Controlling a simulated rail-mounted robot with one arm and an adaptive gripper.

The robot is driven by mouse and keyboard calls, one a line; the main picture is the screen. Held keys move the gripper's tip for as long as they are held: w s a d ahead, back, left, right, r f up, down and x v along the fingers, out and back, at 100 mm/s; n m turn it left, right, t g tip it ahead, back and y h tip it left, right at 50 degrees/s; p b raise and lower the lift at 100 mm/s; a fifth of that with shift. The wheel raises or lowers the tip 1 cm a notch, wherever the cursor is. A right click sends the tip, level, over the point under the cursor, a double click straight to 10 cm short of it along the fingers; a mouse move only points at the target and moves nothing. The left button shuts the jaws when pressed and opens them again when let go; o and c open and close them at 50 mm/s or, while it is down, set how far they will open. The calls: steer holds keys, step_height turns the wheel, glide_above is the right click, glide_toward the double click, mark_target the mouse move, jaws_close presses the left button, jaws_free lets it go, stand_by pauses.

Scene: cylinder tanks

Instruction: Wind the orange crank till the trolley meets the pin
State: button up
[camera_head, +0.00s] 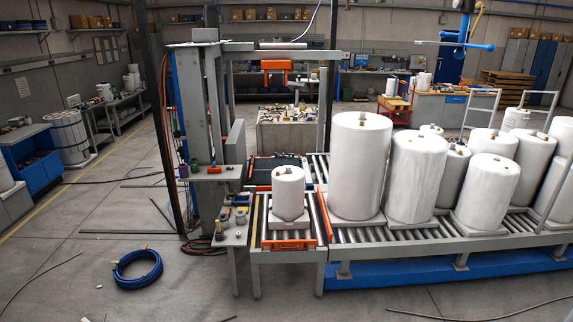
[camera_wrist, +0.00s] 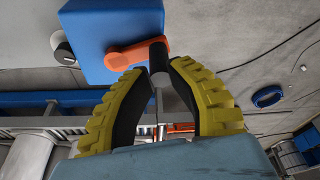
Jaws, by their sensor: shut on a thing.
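In the wrist view, the orange crank (camera_wrist: 128,57) sits on a blue box (camera_wrist: 108,30). Its dark grey handle (camera_wrist: 159,52) stands between the tips of my gripper (camera_wrist: 158,72). The yellow-and-black fingers are shut on this handle. My gripper and the crank cannot be made out in the head view. There, an orange block (camera_head: 276,66) hangs below the gantry's top beam, and an orange-edged carriage (camera_head: 290,244) lies under a white cylinder (camera_head: 288,194). I cannot tell which of them is the trolley. I cannot make out the pin.
Several wrapped white cylinders (camera_head: 415,176) stand on the roller conveyor (camera_head: 400,234) at right. A grey column (camera_head: 200,140) and a small side table (camera_head: 232,238) stand left of the carriage. A blue hose coil (camera_head: 137,268) lies on the floor at left, with open floor around it.

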steer(key=shift+o, duration=0.3)
steer(key=shift+s+d+f, duration=0.1)
steer(key=shift+s+d, duration=0.2)
steer(key=shift+s, duration=0.2)
steer(key=shift+s+d+f, duration=0.1)
steer(key=shift+s+d, duration=0.15)
steer(key=shift+s, duration=0.25)
steer(key=shift+s+d+r+b, duration=0.15)
steer(key=shift+d+b, duration=0.25)
steer(key=shift+d, duration=0.05)
steer(key=shift+o, duration=0.8)
steer(key=shift+s+d+r, duration=0.15)
steer(key=shift+s+d, duration=0.1)
steer(key=shift+d, duration=0.1)
steer(key=shift+o, duration=0.7)
steer(key=shift+d+b, duration=0.35)
steer(key=shift+b, duration=0.15)
steer(key=shift+o, duration=0.8)
steer(key=shift+s+d, duration=0.1)
steer(key=shift+d, duration=0.05)
steer(key=shift+c, duration=0.2)
